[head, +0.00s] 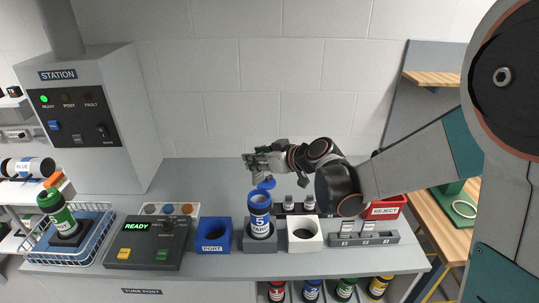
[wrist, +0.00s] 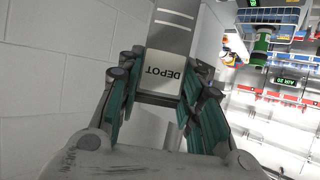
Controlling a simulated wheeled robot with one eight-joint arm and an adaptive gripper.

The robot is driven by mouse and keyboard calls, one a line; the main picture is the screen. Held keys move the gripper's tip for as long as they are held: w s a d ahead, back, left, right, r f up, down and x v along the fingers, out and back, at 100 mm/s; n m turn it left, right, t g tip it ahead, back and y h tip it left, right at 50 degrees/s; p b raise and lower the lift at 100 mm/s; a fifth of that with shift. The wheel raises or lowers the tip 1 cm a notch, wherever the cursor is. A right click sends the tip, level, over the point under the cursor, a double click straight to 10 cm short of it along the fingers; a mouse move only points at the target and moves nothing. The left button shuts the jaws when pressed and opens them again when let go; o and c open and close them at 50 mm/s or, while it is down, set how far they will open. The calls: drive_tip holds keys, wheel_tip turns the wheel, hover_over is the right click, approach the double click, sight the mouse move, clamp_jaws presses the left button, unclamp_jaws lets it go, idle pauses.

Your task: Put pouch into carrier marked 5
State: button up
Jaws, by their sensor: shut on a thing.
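My gripper (head: 250,162) is above the bench, reaching left, up and slightly left of the carrier marked 5. In the wrist view its teal-padded fingers (wrist: 160,100) are on either side of a pale piece lettered DEPOT (wrist: 162,75), which appears to be the pouch. My gripper is shut on it. The blue carrier marked 5 (head: 260,222) stands upright in a grey holder (head: 261,245) below. It also reads YARD. A blue cap (head: 265,184) shows above its top, apparently open. The inside of the carrier is hidden.
A blue PORT block (head: 213,236) and a white block with a round hole (head: 304,235) flank the holder. The READY console (head: 145,243) and a wire basket with a green carrier (head: 56,212) stand left. A red REJECT bin (head: 384,209) stands right, partly behind my arm.

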sight(260, 172)
drive_tip(key=shift+f+b, duration=1.5)
drive_tip(key=shift+f, duration=0.9)
drive_tip(key=shift+f, duration=0.15)
wheel_tip(260, 172, down, 7)
drive_tip(key=b, duration=0.6)
drive_tip(key=shift+s+r, duration=0.15)
drive_tip(key=shift+r, duration=0.05)
drive_tip(key=shift+f, duration=0.1)
drive_tip(key=o, duration=1.1)
drive_tip(key=v, duration=1.2)
